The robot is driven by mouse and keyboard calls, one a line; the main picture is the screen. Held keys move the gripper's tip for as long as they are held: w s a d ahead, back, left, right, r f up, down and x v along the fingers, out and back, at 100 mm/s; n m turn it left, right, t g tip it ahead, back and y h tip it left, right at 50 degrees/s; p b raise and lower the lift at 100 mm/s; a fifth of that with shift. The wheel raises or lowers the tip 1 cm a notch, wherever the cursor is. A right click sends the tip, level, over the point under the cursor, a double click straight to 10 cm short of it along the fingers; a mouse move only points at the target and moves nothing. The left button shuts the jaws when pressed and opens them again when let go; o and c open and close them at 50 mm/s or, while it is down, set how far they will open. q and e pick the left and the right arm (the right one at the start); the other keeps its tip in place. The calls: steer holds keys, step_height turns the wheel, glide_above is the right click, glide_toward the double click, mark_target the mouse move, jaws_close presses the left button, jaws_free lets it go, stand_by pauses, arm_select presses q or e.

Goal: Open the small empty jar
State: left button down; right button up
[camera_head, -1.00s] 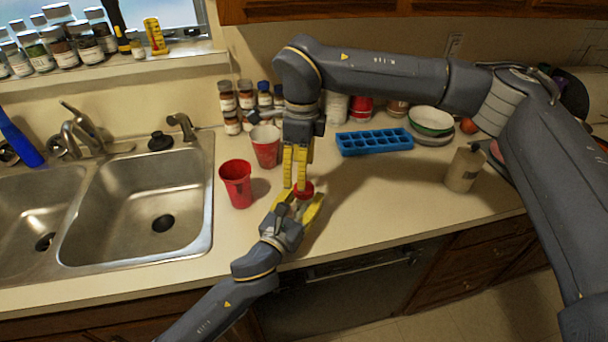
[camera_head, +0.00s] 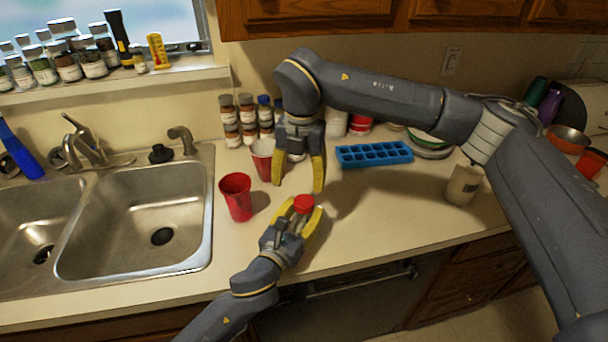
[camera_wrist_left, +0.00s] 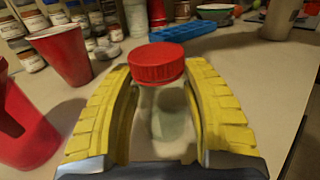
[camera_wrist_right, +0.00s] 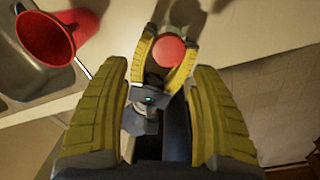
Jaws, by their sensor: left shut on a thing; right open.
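The small jar (camera_wrist_left: 168,115) is clear and looks empty, with a red lid (camera_wrist_left: 157,64) on its top. My left gripper (camera_head: 304,212) is shut around the jar and holds it upright near the counter's front edge. The red lid also shows in the head view (camera_head: 303,203) and in the right wrist view (camera_wrist_right: 168,53). My right gripper (camera_head: 297,187) points down from above with its yellow fingers spread wide. It is empty and apart from the lid. Whether the jar's base touches the counter is hidden.
Two red cups, one nearer (camera_head: 236,196) and one farther (camera_head: 263,158), stand left of the grippers. A blue ice tray (camera_head: 374,154) lies behind to the right, and a beige cylinder (camera_head: 463,185) stands farther right. The double sink (camera_head: 140,225) is at left.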

mark_target(304, 201)
steer(key=m, duration=0.5)
steer(key=shift+w+d+r, duration=0.1)
steer(key=shift+d+r, duration=0.05)
steer(key=m, duration=0.4)
steer(key=shift+w+d+r+m, duration=0.15)
steer(key=shift+r+m, duration=0.1)
steer(key=shift+m, duration=0.15)
steer(key=m, duration=0.4)
steer(key=shift+d, duration=0.2)
steer(key=m, duration=0.3)
steer(key=shift+d, duration=0.1)
steer(key=shift+f, duration=4)
steer(key=shift+c, duration=0.4)
